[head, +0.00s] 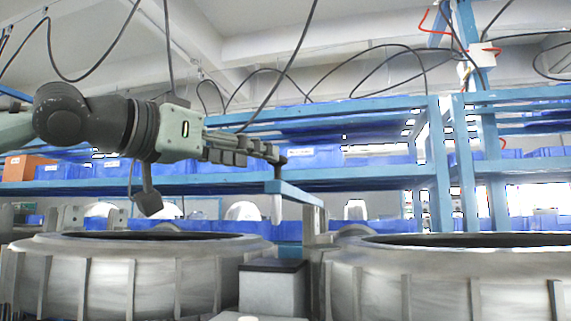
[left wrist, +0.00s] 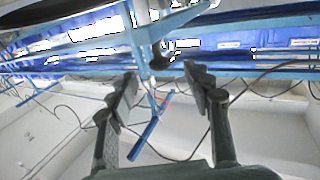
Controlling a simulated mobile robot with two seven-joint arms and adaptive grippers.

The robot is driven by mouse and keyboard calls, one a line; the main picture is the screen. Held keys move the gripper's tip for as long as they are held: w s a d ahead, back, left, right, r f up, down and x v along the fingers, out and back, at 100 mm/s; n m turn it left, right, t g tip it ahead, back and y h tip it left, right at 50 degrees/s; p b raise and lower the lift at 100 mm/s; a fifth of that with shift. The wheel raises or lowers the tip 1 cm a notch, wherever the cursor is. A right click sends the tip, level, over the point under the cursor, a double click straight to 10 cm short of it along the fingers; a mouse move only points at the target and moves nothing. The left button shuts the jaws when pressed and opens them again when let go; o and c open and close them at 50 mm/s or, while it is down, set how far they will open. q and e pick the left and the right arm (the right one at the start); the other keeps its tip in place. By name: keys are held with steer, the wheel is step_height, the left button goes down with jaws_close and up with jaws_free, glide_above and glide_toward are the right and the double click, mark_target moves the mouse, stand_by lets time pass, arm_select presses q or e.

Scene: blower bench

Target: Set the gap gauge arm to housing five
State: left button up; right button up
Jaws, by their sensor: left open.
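The gap gauge arm looks to be the blue bar (head: 298,193) between the two housings in the head view, with a dark knob (head: 280,163) on its near end and a pale tip hanging below. My left gripper (head: 268,151) reaches in from the left, level with the top of the knob. In the left wrist view its open fingers (left wrist: 160,72) stand on either side of the dark knob (left wrist: 159,62), near their tips; I cannot tell if they touch it. A left housing (head: 150,275) and a right housing (head: 450,285) are grey, round and open-topped. I see no number on either.
A dark-topped grey block (head: 273,288) stands between the housings. Blue shelving (head: 436,165) with blue bins (head: 312,157) and an orange-brown box (head: 28,166) runs behind. Black cables hang above. The space over the right housing is clear.

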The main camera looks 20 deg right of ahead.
mark_target(277, 164)
arm_select(q)
steer(key=x, duration=0.6)
steer(key=shift+p, duration=0.4)
steer(key=shift+w+d, duration=0.15)
steer(key=shift+d, duration=0.15)
arm_select(e)
steer(key=s+f, duration=0.2)
steer(key=f, duration=0.1)
steer(key=shift+a+f, duration=0.15)
steer(key=shift+w, duration=0.1)
arm_select(q)
steer(key=shift+c, duration=0.7)
jaws_close()
arm_select(e)
steer(key=shift+w+r, duration=0.15)
steer(key=shift+r, duration=0.05)
